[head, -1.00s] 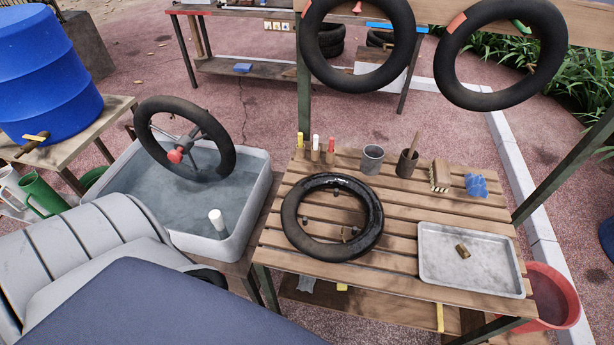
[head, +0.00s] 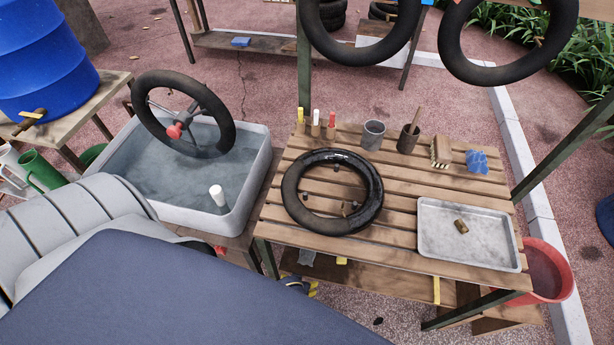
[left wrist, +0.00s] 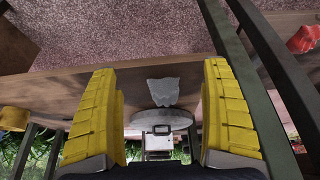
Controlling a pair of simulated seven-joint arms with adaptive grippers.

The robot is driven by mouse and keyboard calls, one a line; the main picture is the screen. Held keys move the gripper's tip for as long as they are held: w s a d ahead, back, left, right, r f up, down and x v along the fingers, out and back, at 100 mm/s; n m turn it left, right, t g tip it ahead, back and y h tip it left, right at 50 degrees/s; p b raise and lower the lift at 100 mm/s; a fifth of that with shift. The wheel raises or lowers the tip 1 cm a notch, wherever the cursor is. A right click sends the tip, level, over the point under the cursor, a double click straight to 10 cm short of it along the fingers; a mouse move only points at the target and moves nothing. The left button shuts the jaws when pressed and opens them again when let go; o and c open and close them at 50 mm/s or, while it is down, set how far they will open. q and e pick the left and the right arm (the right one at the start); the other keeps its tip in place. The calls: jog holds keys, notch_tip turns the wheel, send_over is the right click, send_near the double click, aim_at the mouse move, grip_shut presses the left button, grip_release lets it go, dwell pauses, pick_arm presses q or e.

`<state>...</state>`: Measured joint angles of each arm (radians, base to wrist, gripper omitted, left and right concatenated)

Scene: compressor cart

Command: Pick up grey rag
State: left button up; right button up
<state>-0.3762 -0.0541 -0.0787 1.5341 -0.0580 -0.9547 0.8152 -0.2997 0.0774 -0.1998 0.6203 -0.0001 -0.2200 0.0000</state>
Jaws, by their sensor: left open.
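The grey rag (head: 307,257) shows in the head view below the front edge of the slatted table, partly hidden by it. In the left wrist view the rag (left wrist: 163,92) is a pale crumpled piece at the edge of a wooden board, ahead of the fingertips and between their lines. My left gripper (left wrist: 162,115) is open, its two yellow-padded fingers wide apart with nothing between them. In the head view only a small part of my left gripper (head: 297,286) shows, just below the rag, partly hidden by the dark blue surface in front. My right gripper is not in view.
The slatted table (head: 400,190) stands above the rag, holding a black tyre (head: 293,207) and a metal tray (head: 440,255). Dark metal posts (left wrist: 268,70) flank the opening at right in the wrist view. A yellow item (left wrist: 14,118) is at left, a red one (left wrist: 303,40) at right.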

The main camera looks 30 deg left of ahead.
aim_at(307, 255)
pick_arm(q)
jog(key=w+a, duration=0.1)
jog(key=w, duration=0.2)
jog(key=w+a, duration=0.1)
jog(key=w, duration=0.3)
jog(key=w+a, duration=0.1)
jog(key=w, duration=0.2)
jog(key=shift+w+a, duration=0.25)
jog(key=shift+a, duration=0.15)
jog(key=shift+x, duration=2.5)
jog(key=shift+c, duration=0.4)
jog(key=c, duration=1.2)
